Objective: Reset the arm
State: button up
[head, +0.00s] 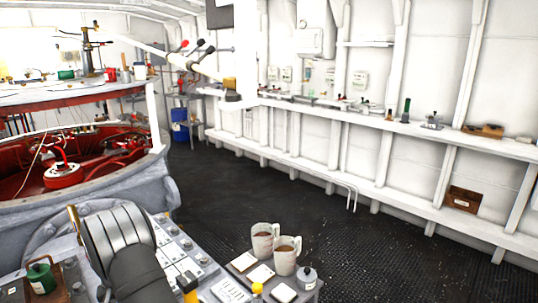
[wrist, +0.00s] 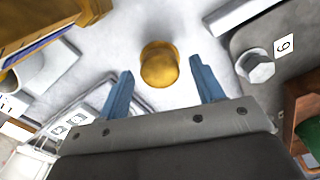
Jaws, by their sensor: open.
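My gripper (wrist: 160,93) shows in the wrist view with its two blue fingers spread apart. Nothing is held between them. A round brass-coloured knob (wrist: 159,65) shows in the gap between the fingertips, over a pale worn surface; I cannot tell how far beyond the tips it is. I cannot make out my gripper in the head view.
In the head view, a ribbed grey drum (head: 118,238) stands on a console beside a green pot (head: 41,278). Two mugs (head: 264,241) (head: 286,255) stand at the front middle. The dark deck (head: 230,200) is clear. The wrist view shows a hex bolt (wrist: 256,68).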

jog(key=n, duration=0.5)
jog(key=shift+r+n, duration=0.2)
jog(key=shift+n, duration=0.1)
notch_tip(320, 180, up, 11)
jog(key=shift+r, duration=0.15)
notch_tip(320, 180, up, 5)
jog(key=m, duration=0.3)
notch_tip(320, 180, down, 17)
jog(key=shift+f, duration=0.1)
dwell(0.4)
